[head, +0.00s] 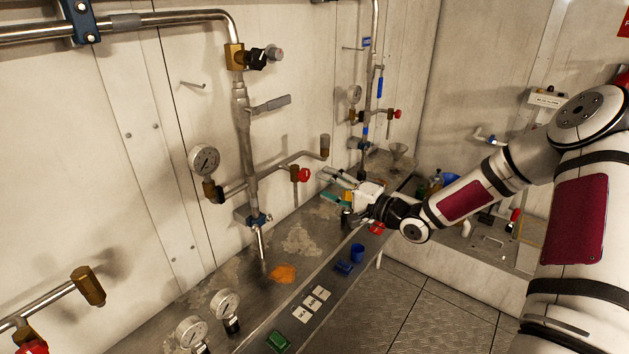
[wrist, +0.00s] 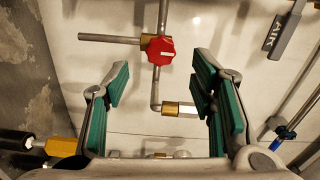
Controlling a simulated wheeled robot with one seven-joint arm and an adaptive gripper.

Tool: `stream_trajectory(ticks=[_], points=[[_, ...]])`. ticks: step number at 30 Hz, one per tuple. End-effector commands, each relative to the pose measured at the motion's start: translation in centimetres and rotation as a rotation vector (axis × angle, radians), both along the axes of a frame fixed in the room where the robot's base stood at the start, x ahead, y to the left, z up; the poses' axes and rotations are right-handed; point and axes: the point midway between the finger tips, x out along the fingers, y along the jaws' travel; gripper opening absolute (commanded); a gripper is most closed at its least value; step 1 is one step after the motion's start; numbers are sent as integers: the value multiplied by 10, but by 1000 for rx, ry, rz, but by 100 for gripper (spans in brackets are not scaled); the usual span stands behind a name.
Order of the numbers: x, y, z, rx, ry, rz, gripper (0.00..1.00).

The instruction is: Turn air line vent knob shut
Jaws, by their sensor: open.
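The red vent knob (wrist: 159,48) sits on a brass valve body in a thin pipe, above centre in the wrist view. A grey handle marked AIR (wrist: 285,32) is at the upper right there. My gripper (wrist: 160,80) is open, its green-padded fingers wide apart and nothing between them. The knob shows beyond the gap between the fingertips, with no visible contact. In the head view a red knob (head: 304,174) stands out from the wall pipework, and my gripper (head: 332,185) is just right of it, above the bench.
A brass and silver fitting (wrist: 180,108) lies below the knob, between the fingers in the wrist view. In the head view a pressure gauge (head: 204,159) and a grey lever (head: 271,103) are on the nearby pipe.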

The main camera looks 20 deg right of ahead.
Motion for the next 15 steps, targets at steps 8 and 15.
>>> stream_trajectory(ticks=[8, 15], points=[[-35, -26, 0, 0, 1, -1, 51], [-42, -30, 0, 1, 1, 1, 51]])
